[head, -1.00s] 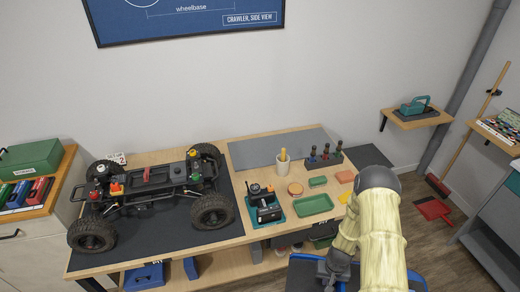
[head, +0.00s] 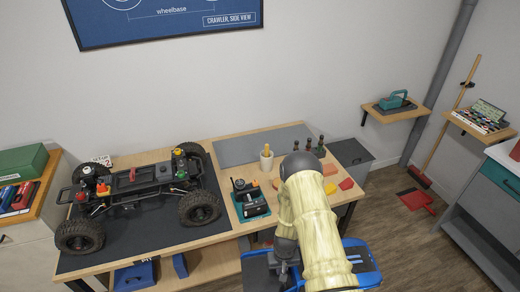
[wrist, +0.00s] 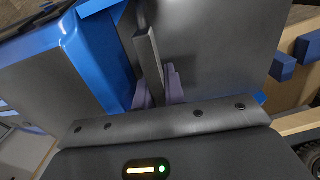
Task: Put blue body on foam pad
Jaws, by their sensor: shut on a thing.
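The blue body (head: 364,264) shows behind and on both sides of my arm at the bottom of the head view, with dark window panels. In the wrist view the blue body (wrist: 88,45) fills much of the picture, and my gripper (wrist: 158,85) is shut on a thin dark edge of it. My arm hides the grip in the head view. A flat grey pad (head: 240,150) lies bare at the back of the workbench, and a dark mat (head: 150,238) lies under the crawler chassis (head: 135,185). I cannot tell for certain which is the foam pad.
A transmitter (head: 250,200) in a green tray and a cup (head: 266,160) stand on the workbench right of the chassis. Dark bottles (head: 308,146) stand at the back. Small coloured pieces (head: 346,184) lie at the right.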

